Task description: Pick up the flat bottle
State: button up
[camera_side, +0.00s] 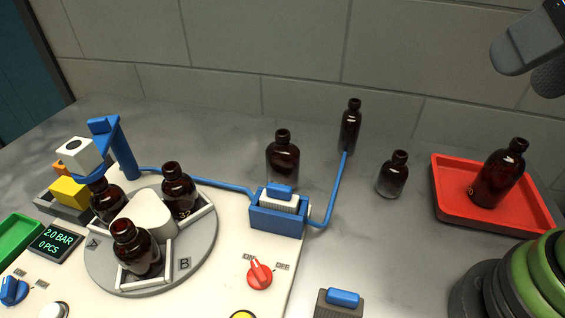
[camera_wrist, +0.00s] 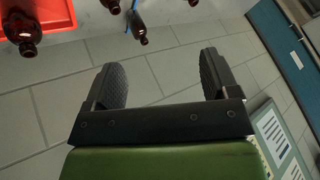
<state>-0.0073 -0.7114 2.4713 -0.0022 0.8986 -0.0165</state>
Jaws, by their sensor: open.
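Several amber bottles with dark necks stand in the side view. The broad-bodied one (camera_side: 283,163) behind the blue clamp looks most like the flat bottle, but I cannot tell its depth for sure. It stands upright on the grey bench. In the wrist view only a bottle neck (camera_wrist: 193,2) at the top edge may be its own. My gripper (camera_wrist: 162,60) shows two dark ribbed fingers wide apart with nothing between them. It points towards the wall, clear of the bottles.
A slim bottle (camera_side: 350,128) and a small bottle (camera_side: 392,177) stand to the right. A red tray (camera_side: 450,208) holds another bottle (camera_side: 498,178). Three bottles stand on the turntable (camera_side: 205,250). A blue clamp (camera_side: 277,217) and blue hose (camera_side: 338,190) lie in front.

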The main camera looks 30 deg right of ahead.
jog(key=w+a+n+g, duration=0.1)
jog(key=w+n, duration=0.2)
jog(key=w, duration=0.5)
jog(key=n+g, duration=0.3)
jog(key=n, duration=0.3)
send_over(281, 146)
jog(key=s+d, duration=0.4)
notch_tip(281, 146, down, 10)
jog(key=shift+n+g, duration=0.4)
jog(key=shift+n, duration=0.4)
jog(key=x, duration=0.3)
jog(key=w+x, duration=0.1)
jog(key=x, duration=0.5)
jog(key=shift+w+a+r, duration=0.2)
jog(key=shift+a, duration=0.15)
jog(key=shift+w+x, duration=0.2)
jog(key=shift+x, duration=1.4)
jog(key=shift+w+x, duration=0.2)
jog(key=shift+x, duration=1.4)
jog(key=shift+r, duration=0.15)
jog(key=c, duration=1.1)
